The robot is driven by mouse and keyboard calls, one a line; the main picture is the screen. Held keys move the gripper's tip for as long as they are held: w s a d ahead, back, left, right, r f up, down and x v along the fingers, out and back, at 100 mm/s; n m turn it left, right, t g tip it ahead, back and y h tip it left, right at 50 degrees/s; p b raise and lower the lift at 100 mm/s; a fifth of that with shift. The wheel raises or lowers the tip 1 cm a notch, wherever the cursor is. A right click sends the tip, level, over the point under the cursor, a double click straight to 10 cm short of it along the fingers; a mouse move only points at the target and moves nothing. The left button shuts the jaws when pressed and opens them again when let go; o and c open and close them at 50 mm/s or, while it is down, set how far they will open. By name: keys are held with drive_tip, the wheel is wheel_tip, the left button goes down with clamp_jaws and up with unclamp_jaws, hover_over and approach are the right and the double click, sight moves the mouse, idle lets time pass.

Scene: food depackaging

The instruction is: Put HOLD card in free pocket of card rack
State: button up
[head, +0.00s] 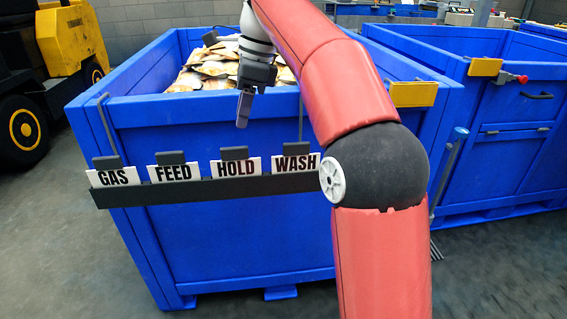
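The dark card rack (205,193) hangs on the front of the blue crate. The HOLD card (236,176) stands in it, third from left, white with black letters and a dark tab on top. The GAS card (114,178) and FEED card (172,173) stand to its left, the WASH card (296,162) to its right. No empty pocket is plain to see; my arm covers what lies right of WASH. My gripper (243,118) points down above the HOLD card, apart from it, before the crate's top edge. Its fingers look close together, seen edge-on, and no card shows in them.
The blue crate (230,240) holds several brown-and-white packages (207,70). A yellow plate (413,94) sits on its rim at right. Another blue crate (520,110) stands to the right, and a yellow forklift (72,35) at the back left. The floor in front is clear.

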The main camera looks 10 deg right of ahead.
drive_tip(key=s+d+f+n+t+h, duration=0.1)
drive_tip(key=s+d+f+n, duration=0.3)
drive_tip(key=s, duration=0.5)
drive_tip(key=s+d+f+n+t+h, duration=0.1)
drive_tip(key=s+d+f+n, duration=0.3)
drive_tip(key=s+f+n, duration=0.4)
drive_tip(key=s+d+f+n+t+h, duration=0.1)
drive_tip(key=s+d+f+n+t, duration=0.2)
drive_tip(key=s, duration=0.6)
wheel_tip(320, 180, down, 3)
drive_tip(key=d+n, duration=0.2)
drive_tip(key=n, duration=0.1)
drive_tip(key=shift+s, duration=0.3)
